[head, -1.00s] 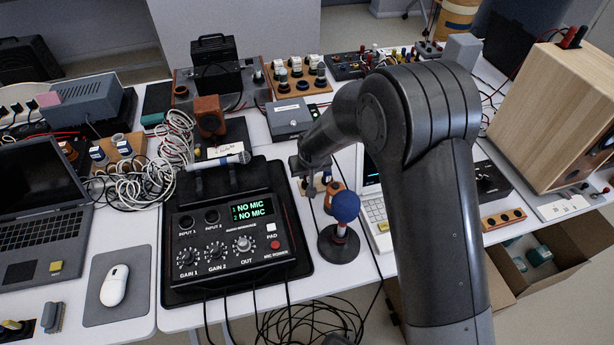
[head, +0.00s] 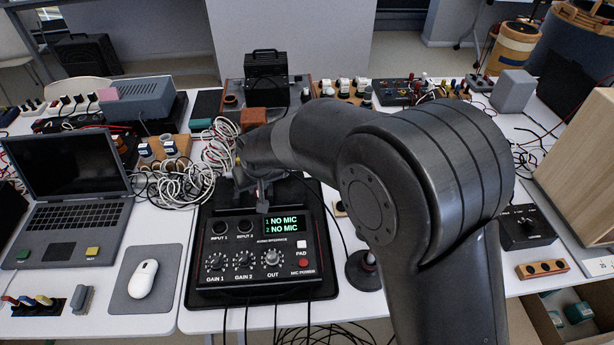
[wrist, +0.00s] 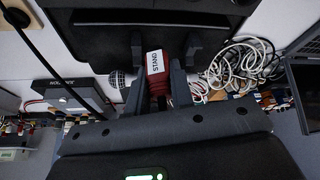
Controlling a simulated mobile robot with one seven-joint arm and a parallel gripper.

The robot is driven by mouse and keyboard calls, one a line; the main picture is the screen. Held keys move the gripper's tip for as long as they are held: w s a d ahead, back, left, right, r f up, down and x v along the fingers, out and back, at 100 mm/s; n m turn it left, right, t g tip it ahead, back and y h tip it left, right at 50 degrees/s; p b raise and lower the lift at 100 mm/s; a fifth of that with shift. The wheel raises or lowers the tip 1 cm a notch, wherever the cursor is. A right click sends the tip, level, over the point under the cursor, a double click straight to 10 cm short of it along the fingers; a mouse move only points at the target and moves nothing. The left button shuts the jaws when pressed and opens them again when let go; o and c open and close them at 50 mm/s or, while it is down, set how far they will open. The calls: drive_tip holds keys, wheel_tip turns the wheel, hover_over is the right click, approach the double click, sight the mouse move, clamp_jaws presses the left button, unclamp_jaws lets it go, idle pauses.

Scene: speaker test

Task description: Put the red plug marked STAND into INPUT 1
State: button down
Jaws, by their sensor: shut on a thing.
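The red plug with a white STAND label (wrist: 157,72) is between the fingers of my gripper (wrist: 162,60) in the wrist view, and the gripper is shut on it. In the head view my gripper (head: 258,192) hangs over the back part of the black audio interface (head: 228,282). The INPUT 1 socket (head: 220,228) is a dark, empty-looking round hole, left of the INPUT 2 socket (head: 245,227). My gripper is behind and to the right of INPUT 1, apart from it. The display (head: 281,223) reads NO MIC on both lines. The plug is mostly hidden in the head view.
A tangle of white cables (head: 206,172) lies left of my gripper. A laptop (head: 75,210) and a mouse (head: 143,279) stand further left. A stand base (head: 364,270) is right of the interface, partly behind my arm. Cables hang at the front table edge.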

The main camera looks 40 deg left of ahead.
drive_tip(key=r+n, duration=0.1)
drive_tip(key=n, duration=0.1)
hover_over(217, 222)
drive_tip(key=d, duration=0.1)
drive_tip(key=shift+g, duration=0.3)
drive_tip(key=shift+s+d+f, duration=0.1)
drive_tip(key=shift+s+f, duration=0.05)
drive_tip(key=shift+f, duration=1.4)
drive_tip(key=shift+s+d+f, duration=0.1)
drive_tip(key=shift+f, duration=1.4)
drive_tip(key=shift+f, duration=0.25)
drive_tip(key=c, duration=1.2)
unclamp_jaws()
drive_tip(key=v, duration=1)
drive_tip(key=shift+d+r, duration=0.3)
drive_tip(key=shift+r, duration=0.05)
